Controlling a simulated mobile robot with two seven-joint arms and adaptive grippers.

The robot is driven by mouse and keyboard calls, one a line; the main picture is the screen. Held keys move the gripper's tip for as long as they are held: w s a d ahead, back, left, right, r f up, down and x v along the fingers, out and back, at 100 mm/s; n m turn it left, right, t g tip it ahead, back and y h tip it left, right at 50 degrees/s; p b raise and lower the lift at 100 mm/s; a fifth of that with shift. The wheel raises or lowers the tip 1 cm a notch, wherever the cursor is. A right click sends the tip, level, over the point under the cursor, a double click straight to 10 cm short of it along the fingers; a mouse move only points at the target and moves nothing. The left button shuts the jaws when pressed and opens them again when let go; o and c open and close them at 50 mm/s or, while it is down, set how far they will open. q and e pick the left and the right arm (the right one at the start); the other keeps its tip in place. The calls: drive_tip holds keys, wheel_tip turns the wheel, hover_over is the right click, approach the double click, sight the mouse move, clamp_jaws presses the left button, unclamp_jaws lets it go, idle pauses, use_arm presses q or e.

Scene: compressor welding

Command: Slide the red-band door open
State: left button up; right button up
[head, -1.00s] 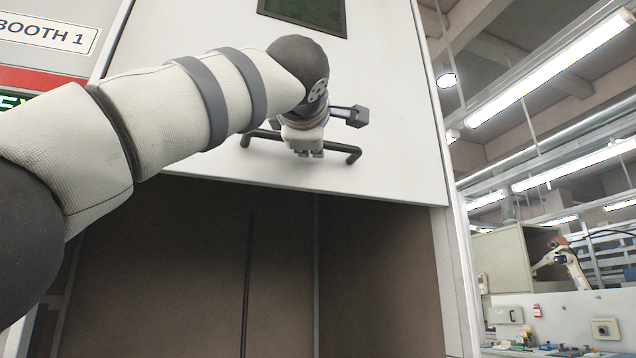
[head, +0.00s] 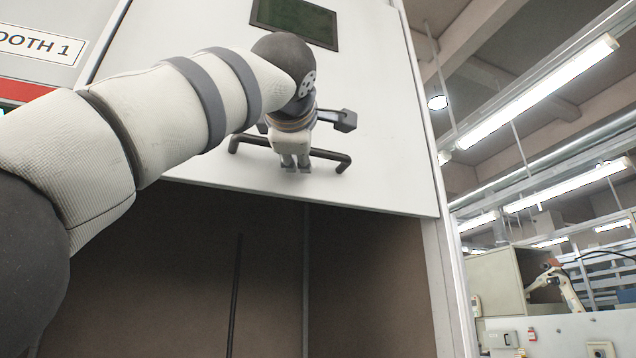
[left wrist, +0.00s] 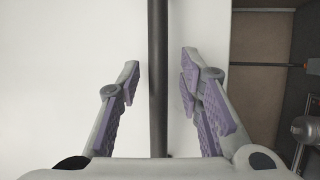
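The white door (head: 385,110) of the booth stands raised, with dark open space below its bottom edge. Its dark bar handle (head: 328,155) runs across near that edge. My left gripper (head: 296,167) is at the middle of the handle in the head view. In the left wrist view, my left gripper (left wrist: 160,72) is open, with one finger on each side of the handle bar (left wrist: 157,110) and a gap on both sides. A red band (head: 22,90) shows on the booth wall under the BOOTH 1 sign. My right gripper is not in view.
A dark window (head: 293,20) is set in the door. The booth opening (head: 370,270) below shows a brown interior and a thin dark rod. To the right, beyond the frame post (head: 443,270), are a workbench area and another robot arm (head: 562,285).

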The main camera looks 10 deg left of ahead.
use_arm(q)
drive_tip(key=shift+s, duration=0.1)
drive_tip(key=v, duration=1.1)
drive_tip(key=shift+s, duration=0.4)
drive_tip(key=shift+d+f, duration=0.1)
